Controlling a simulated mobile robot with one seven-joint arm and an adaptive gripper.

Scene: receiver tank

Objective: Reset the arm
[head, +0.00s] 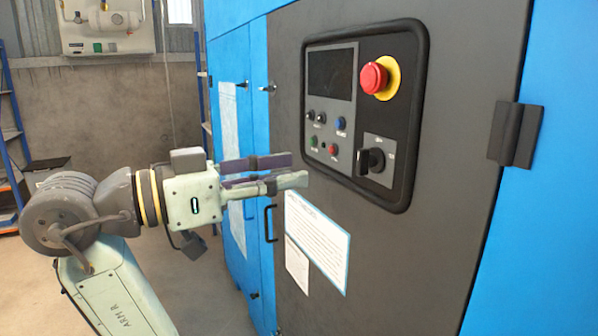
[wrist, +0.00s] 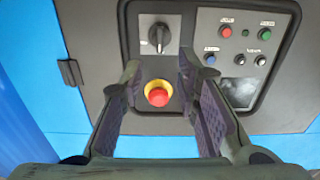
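My gripper (head: 265,172) is stretched out to the right in the head view, level with the lower part of a control panel (head: 409,140) on a blue and grey cabinet. In the wrist view my gripper (wrist: 158,78) has its two fingers apart with nothing held between them. Beyond the gap the wrist view shows a red emergency button (wrist: 158,93) on a yellow ring and a black rotary switch (wrist: 160,36). My gripper looks apart from the panel.
A door handle (head: 270,223) sticks out below my gripper. A blue shelf (head: 10,130) and a wall-mounted tank (head: 108,20) stand behind. Floor is free at left.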

